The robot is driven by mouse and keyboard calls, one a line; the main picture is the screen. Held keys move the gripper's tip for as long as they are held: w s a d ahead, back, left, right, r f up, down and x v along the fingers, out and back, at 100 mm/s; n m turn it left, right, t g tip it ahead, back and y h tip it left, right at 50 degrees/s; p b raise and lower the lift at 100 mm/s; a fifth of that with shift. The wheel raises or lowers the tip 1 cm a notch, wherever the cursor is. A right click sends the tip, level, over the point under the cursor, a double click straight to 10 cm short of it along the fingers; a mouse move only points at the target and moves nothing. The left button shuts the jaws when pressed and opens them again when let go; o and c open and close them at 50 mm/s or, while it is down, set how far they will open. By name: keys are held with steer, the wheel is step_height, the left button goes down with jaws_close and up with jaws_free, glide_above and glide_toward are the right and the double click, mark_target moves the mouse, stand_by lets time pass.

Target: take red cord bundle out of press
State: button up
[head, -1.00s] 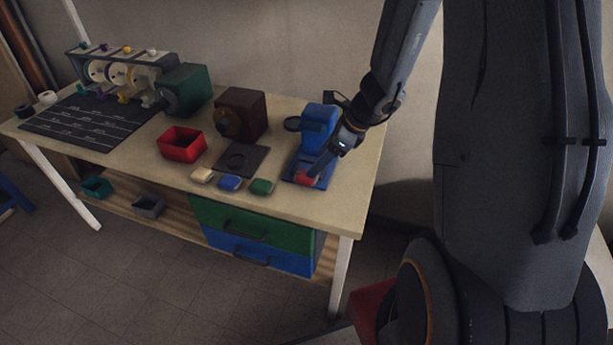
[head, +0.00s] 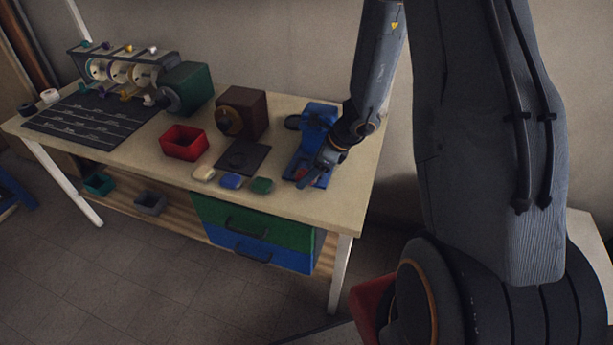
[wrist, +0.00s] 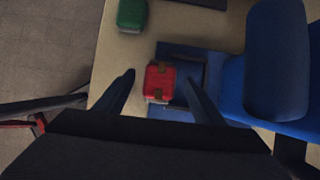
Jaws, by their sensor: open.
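The red cord bundle (wrist: 159,82) lies on the base of the blue press (wrist: 232,80), with brown bands at its ends, in the wrist view. In the head view the blue press (head: 318,118) stands at the right end of the table, and the red bundle (head: 301,171) shows only in part at its front. My gripper (wrist: 160,87) is open, one finger on each side of the bundle in the wrist view. I cannot tell whether either finger touches it. In the head view my gripper (head: 311,178) is low over the front of the press.
A green bundle (head: 261,186), a blue one (head: 231,181) and a cream one (head: 204,174) lie along the front edge. A red bin (head: 184,143), a dark plate (head: 244,158) and a brown machine (head: 242,112) are to the left. The table's right corner is clear.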

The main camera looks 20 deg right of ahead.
steer(key=c, duration=1.1)
steer(key=shift+c, duration=0.2)
steer(key=shift+r, duration=0.15)
